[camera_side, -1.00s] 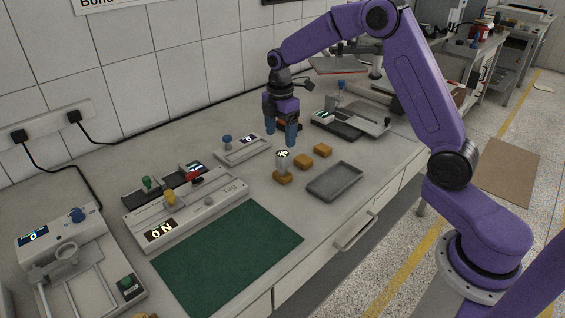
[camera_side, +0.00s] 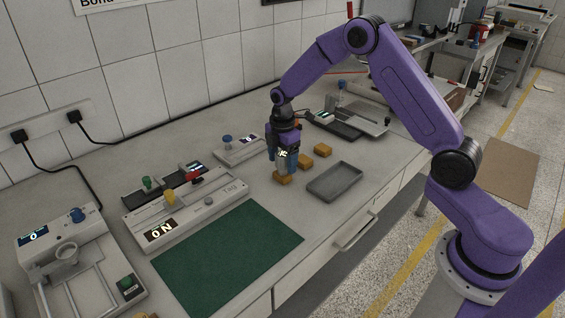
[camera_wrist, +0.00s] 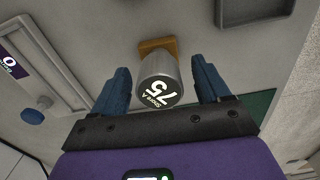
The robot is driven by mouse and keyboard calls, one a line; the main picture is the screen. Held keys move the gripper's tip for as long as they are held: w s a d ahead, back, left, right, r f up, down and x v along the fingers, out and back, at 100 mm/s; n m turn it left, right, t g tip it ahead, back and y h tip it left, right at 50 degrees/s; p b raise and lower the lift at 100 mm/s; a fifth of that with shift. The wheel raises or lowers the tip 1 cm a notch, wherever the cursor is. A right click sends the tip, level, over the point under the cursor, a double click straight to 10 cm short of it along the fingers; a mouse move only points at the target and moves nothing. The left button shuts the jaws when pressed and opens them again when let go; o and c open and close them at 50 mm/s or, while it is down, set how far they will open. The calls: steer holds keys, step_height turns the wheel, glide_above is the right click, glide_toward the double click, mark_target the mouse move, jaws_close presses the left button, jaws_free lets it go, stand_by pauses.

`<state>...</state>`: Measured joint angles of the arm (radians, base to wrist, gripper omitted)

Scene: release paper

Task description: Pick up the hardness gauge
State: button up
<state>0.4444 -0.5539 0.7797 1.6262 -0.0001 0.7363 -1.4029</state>
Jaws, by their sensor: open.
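The hardness gauge (camera_wrist: 158,80) is a grey metal cylinder with a lit dial reading "75" and "Shore A". It stands on a small orange-brown block (camera_wrist: 160,45) on the bench. My gripper (camera_wrist: 163,85) is open, with one blue finger on each side of the gauge and a visible gap at both sides in the wrist view. In the side view my gripper (camera_side: 282,168) is lowered over the gauge (camera_side: 282,155), which is partly hidden between the fingers. The block (camera_side: 282,178) shows below it.
Two more orange blocks (camera_side: 306,163) and (camera_side: 323,150) lie behind to the right. A grey tray (camera_side: 335,181) is right of the gauge.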

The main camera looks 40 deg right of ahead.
steer(key=c, duration=1.4)
steer(key=shift+r, duration=0.95)
steer(key=s+r, duration=1.1)
steer(key=s, duration=0.3)
steer(key=shift+a, duration=0.15)
steer(key=shift+r, duration=0.1)
